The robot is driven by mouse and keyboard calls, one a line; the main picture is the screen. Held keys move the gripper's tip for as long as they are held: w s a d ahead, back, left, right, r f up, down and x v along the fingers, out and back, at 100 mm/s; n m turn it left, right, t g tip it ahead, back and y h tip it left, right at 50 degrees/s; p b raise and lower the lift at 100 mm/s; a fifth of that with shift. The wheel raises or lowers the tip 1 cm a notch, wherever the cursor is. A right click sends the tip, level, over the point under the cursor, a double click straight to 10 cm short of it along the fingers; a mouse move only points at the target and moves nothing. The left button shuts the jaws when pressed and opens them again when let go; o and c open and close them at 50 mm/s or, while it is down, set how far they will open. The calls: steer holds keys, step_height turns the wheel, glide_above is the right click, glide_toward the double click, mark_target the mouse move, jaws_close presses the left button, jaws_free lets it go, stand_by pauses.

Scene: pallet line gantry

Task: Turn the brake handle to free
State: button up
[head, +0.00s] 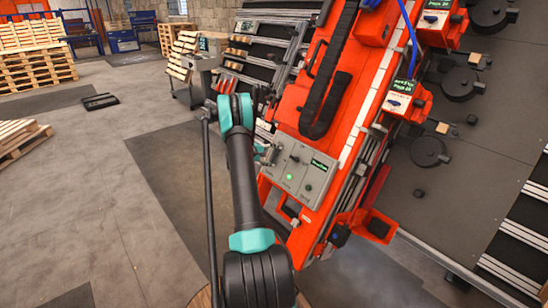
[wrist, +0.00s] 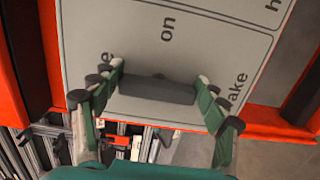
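The brake handle (wrist: 157,89) is a dark bar lying nearly level across a light grey labelled plate (wrist: 215,45) in the wrist view. My gripper (wrist: 158,75) is open, with one green finger near each end of the bar. The fingertips are close to the plate; I cannot tell whether they touch the bar. The plate reads "on" above the bar. A word ending in "e" at the left and one ending in "ake" at the right are partly covered by the fingers. In the head view my arm hides the handle.
The orange machine (head: 325,75) carries a grey control panel (head: 300,172) with a lit green lamp (head: 289,177), right of my arm. Wooden pallets (head: 35,50) stand at the far left. A dark flat object (head: 100,101) lies on the floor. The floor left of my arm is mostly clear.

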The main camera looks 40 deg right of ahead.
steer(key=o, duration=0.4)
steer(key=shift+a, duration=0.15)
steer(key=v, duration=1.1)
steer(key=shift+a+r, duration=0.2)
steer(key=shift+a, duration=0.15)
steer(key=shift+a+r, duration=0.1)
